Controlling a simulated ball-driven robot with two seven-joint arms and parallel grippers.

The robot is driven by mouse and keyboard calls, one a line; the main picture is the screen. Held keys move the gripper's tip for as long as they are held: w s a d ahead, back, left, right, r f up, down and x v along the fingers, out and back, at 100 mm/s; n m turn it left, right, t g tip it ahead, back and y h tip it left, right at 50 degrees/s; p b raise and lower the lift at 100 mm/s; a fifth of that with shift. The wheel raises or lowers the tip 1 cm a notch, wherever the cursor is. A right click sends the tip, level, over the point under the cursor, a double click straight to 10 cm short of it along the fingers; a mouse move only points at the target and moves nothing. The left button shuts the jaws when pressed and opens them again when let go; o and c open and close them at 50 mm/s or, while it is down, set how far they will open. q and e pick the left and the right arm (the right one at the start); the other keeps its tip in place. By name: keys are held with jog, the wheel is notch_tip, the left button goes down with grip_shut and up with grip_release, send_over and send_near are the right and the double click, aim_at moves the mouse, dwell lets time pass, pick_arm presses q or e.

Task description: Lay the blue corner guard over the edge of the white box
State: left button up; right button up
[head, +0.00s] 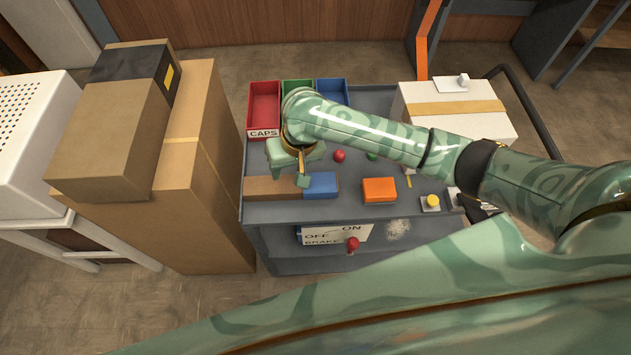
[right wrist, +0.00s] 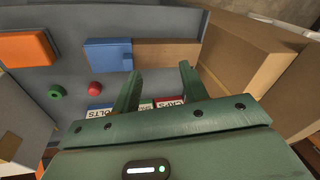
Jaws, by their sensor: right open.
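A blue piece (head: 321,185), which looks like the corner guard, lies on the grey cart top against the right end of a brown bar (head: 270,187). Its exact shape is hard to tell. It also shows in the right wrist view (right wrist: 108,54). The white box (head: 450,128) stands at the right of the cart, with a tan band across it and a small white piece on top. My right gripper (head: 290,172) is open and empty, just behind the bar and near the blue piece. Its two spread fingers (right wrist: 158,78) show in the wrist view. My left gripper is not in view.
Red (head: 264,98), green and blue bins stand at the cart's back. An orange block (head: 380,189), a red knob (head: 339,155) and a yellow button (head: 432,202) sit on the cart. Tall cardboard boxes (head: 190,150) stand close on the left. My right arm crosses before the white box.

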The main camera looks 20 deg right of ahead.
jog(key=w+d+r+m+g+h, duration=0.1)
jog(key=w+d+r+m+h, duration=0.15)
jog(key=d+r, duration=0.25)
jog(key=b, duration=0.5)
send_near(319, 183)
jog(key=shift+w+a+f+m, duration=0.25)
jog(key=shift+a+f, duration=0.1)
jog(key=shift+a, duration=0.25)
jog(key=shift+w+a+f+m, duration=0.1)
jog(key=shift+a+f+m, duration=0.1)
jog(key=shift+a+f, duration=0.25)
jog(key=f+b, duration=0.2)
jog(key=f, duration=0.1)
jog(key=a+f+b, duration=0.1)
jog(key=f, duration=0.1)
jog(key=shift+w, duration=0.1)
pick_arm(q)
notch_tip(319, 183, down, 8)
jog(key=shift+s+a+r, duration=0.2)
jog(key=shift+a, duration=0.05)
pick_arm(e)
jog(key=shift+r, duration=0.1)
grip_shut()
